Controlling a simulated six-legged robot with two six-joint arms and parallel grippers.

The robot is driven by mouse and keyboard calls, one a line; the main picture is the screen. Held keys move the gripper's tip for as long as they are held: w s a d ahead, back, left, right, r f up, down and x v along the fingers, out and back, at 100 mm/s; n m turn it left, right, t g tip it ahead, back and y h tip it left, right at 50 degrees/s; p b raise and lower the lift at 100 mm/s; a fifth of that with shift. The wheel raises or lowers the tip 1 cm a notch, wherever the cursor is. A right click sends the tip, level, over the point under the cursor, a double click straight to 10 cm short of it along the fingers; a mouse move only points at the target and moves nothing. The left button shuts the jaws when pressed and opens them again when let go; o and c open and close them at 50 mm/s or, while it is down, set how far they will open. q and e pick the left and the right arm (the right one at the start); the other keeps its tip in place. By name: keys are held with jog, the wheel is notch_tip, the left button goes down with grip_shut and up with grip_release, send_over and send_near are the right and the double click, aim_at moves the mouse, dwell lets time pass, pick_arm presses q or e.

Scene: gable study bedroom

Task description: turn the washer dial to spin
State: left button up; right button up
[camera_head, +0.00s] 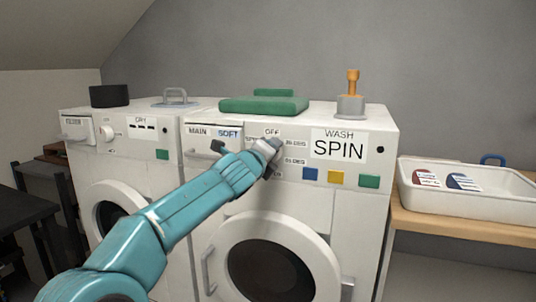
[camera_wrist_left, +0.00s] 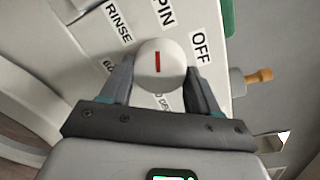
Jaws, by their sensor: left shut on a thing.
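The washer (camera_head: 345,118) is the white machine on the right, and its display (camera_head: 338,147) reads WASH SPIN. My left gripper (camera_head: 270,153) reaches its front panel and hides the dial in the head view. In the left wrist view the dial (camera_wrist_left: 172,60) is a round white knob with a red mark. The mark runs upright in that picture, toward the SPIN label (camera_wrist_left: 162,11), between RINSE (camera_wrist_left: 118,22) and OFF (camera_wrist_left: 201,46). My left gripper (camera_wrist_left: 160,82) has one finger on each side of the knob and is shut on it. My right gripper is not in view.
A dryer (camera_head: 135,145) stands left of the washer. Blue, yellow and green buttons (camera_head: 336,178) sit below the display. A drawer marked MAIN and SOFT (camera_head: 212,133) is left of the dial. A white tray (camera_head: 480,202) lies on a wooden bench (camera_head: 450,229) at right.

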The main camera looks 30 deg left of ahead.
pick_arm(q)
jog(key=shift+m, duration=0.8)
jog(key=o, duration=1.1)
jog(key=shift+c, duration=0.2)
jog(key=shift+s, duration=0.1)
jog(key=b+v, duration=0.3)
jog(key=v, duration=1.3)
jog(key=shift+d+f+b, duration=0.15)
jog(key=shift+d+b, duration=0.05)
jog(key=shift+b, duration=0.1)
